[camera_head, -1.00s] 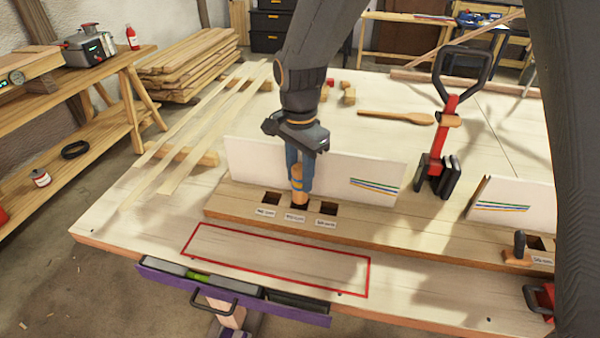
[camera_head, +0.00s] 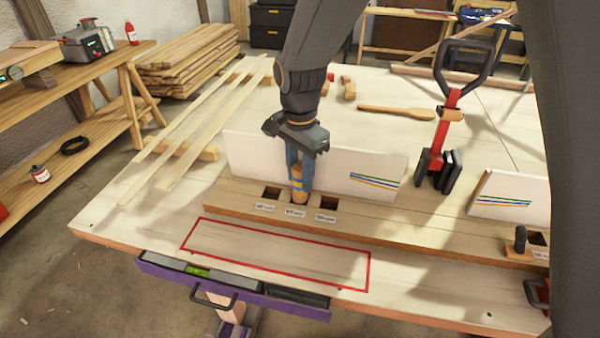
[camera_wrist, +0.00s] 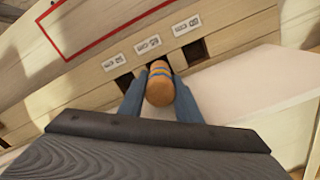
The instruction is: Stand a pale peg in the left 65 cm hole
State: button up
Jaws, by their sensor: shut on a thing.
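My gripper (camera_head: 299,172) points down over the left part of the wooden hole strip (camera_head: 400,232) and is shut on an orange-brown wooden peg (camera_head: 300,196) with a blue band. In the wrist view the same peg (camera_wrist: 160,88) stands between my blue fingers. It is at the middle of three holes and covers that hole; how deep it sits I cannot tell. The left hole (camera_head: 271,193) and the right hole (camera_head: 328,203) look dark and empty. Small white labels lie in front; the middle label (camera_head: 295,211) is too blurred to read surely in the head view.
A white upright board (camera_head: 375,172) stands close behind the holes. A dark peg (camera_head: 520,240) stands in the strip at right, near another hole. A red-handled clamp-like tool (camera_head: 446,130) stands behind. Pale laths (camera_head: 190,150) lie at left. The red outlined area (camera_head: 270,255) is clear.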

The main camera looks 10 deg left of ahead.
jog(key=shift+f, duration=0.7)
jog(key=o, duration=1.2)
jog(key=shift+c, duration=0.2)
jog(key=shift+r, duration=0.15)
notch_tip(320, 180, up, 7)
jog(key=p, duration=0.5)
jog(key=shift+w+a, duration=0.1)
jog(key=shift+w, duration=0.05)
jog(key=shift+r+p, duration=1)
jog(key=shift+p, duration=0.05)
jog(key=shift+s+f, duration=0.15)
jog(key=shift+s, duration=0.05)
